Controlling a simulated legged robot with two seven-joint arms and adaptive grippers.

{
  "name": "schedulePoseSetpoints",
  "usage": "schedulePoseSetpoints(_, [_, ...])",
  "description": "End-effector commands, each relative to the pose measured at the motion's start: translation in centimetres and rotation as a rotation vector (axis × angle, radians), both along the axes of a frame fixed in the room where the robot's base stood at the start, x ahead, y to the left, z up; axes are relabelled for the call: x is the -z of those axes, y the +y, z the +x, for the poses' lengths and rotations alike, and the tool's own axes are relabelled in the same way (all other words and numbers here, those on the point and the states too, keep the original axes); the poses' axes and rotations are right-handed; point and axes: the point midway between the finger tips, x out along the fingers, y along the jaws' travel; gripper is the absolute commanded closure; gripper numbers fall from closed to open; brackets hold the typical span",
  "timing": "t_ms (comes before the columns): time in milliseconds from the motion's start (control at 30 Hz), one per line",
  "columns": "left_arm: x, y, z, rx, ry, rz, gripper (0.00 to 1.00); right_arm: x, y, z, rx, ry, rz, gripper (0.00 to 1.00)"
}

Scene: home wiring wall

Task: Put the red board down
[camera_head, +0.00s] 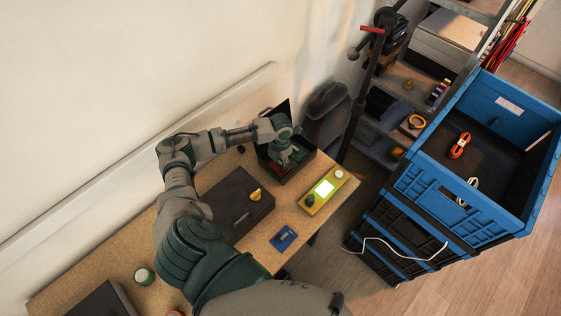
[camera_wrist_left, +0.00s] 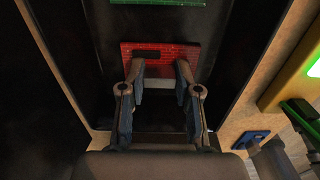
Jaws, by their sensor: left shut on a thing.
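The red board (camera_wrist_left: 165,56) shows in the left wrist view as a flat rectangle with a dark slot. My left gripper (camera_wrist_left: 160,72) is shut on its near edge, with one finger at each side of a grey part there. In the head view my left gripper (camera_head: 283,160) reaches into an open dark case (camera_head: 298,168) on the bench, and it hides most of the board. A green board (camera_wrist_left: 157,2) lies beyond the red one at the top of the wrist view. I cannot tell whether the red board touches the case floor. My right gripper is out of view.
A closed dark case (camera_head: 232,213) lies left of the open one. A yellow device (camera_head: 314,197) with a lit screen is to the right, and a blue device (camera_head: 285,238) is nearer. Blue crates (camera_head: 437,205) and shelves stand at the right.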

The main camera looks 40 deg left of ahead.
Motion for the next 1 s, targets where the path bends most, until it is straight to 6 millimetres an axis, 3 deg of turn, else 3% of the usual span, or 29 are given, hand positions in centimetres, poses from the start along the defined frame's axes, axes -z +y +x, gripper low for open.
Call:
schedulePoseSetpoints(100, [0.2, 0.1, 0.0, -0.002, 0.0, -0.001, 0.97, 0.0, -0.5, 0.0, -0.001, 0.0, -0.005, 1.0])
schedulePoseSetpoints(133, [0.2, 0.1, 0.0, -0.002, 0.0, -0.001, 0.63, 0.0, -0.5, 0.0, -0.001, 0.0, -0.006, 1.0])
schedulePoseSetpoints(200, [0.2, 0.1, 0.0, -0.002, 0.0, 0.0, 0.45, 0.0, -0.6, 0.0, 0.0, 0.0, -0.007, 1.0])
schedulePoseSetpoints(233, [0.2, 0.1, 0.0, -0.002, 0.0, 0.0, 0.43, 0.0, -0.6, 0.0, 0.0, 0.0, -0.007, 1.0])
schedulePoseSetpoints(633, [-0.8, -0.1, 0.1, -0.001, -0.002, 0.002, 0.43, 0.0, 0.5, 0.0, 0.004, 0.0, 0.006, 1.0])
schedulePoseSetpoints(1000, [-8.6, 0.1, 0.1, -0.002, -0.003, 0.0, 0.43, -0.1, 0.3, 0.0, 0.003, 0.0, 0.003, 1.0])
